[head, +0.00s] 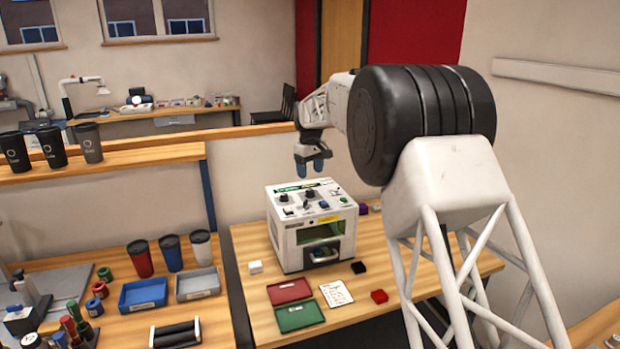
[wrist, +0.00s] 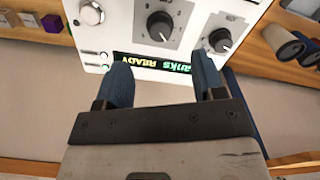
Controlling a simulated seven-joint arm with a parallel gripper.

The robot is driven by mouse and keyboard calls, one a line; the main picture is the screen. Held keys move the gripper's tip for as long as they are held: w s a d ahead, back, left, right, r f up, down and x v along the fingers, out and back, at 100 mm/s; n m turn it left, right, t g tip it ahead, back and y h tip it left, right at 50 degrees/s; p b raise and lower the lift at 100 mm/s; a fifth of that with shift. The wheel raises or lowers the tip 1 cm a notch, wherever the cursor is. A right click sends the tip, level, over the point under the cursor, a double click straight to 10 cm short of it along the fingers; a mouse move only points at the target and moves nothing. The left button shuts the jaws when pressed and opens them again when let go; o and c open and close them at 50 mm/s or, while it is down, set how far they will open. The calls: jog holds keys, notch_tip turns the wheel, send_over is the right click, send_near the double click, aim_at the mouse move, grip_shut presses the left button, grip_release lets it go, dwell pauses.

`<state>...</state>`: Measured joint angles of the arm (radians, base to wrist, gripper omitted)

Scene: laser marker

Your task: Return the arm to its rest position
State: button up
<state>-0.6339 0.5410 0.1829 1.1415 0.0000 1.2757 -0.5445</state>
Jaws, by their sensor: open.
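My gripper (head: 311,165) hangs above the back of the white laser marker (head: 312,225), pointing down, apart from it and empty. In the wrist view, its two blue fingertips (wrist: 163,80) are spread apart with nothing between them. Beyond them the marker's top panel (wrist: 185,45) shows knobs, buttons and a lit display (wrist: 152,62) reading "READY" among other text. In the head view, the marker stands on the right wooden table with its green window (head: 320,233) facing front. My arm reaches in from the right and hides part of the room behind.
A red tray (head: 289,291), a green tray (head: 300,316), a paper sheet (head: 337,293) and small white, black and red blocks lie before the marker. Cups, bins and tools cover the left table. A shelf with dark cups (head: 53,147) stands at left.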

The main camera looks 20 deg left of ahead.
jog(key=shift+r, duration=0.25)
jog(key=shift+d, duration=0.1)
dwell(0.3)
jog(key=shift+d+r, duration=0.15)
jog(key=shift+d, duration=0.05)
jog(key=s+d+r+m, duration=0.2)
jog(key=s+d+r, duration=0.2)
jog(key=d, duration=0.7)
jog(key=s+d+r+m+t, duration=0.1)
jog(key=s+d+r, duration=0.3)
jog(key=d, duration=0.6)
jog(key=s+d+r+m, duration=0.2)
jog(key=s+d+r, duration=0.2)
jog(key=d, duration=0.7)
jog(key=s+d+m, duration=0.3)
jog(key=s+d, duration=1.1)
jog(key=s+d+f+m, duration=0.2)
jog(key=s+d, duration=0.3)
jog(key=s, duration=0.4)
jog(key=s+d+f+m+t, duration=0.1)
jog(key=s+d+f, duration=0.4)
jog(key=s, duration=0.5)
jog(key=s+d+f+m, duration=0.2)
jog(key=s+d+f, duration=0.2)
jog(key=s, duration=0.5)
jog(key=shift+s+d+m+t, duration=0.3)
jog(key=shift+s+d+m, duration=0.1)
jog(key=shift+d, duration=0.5)
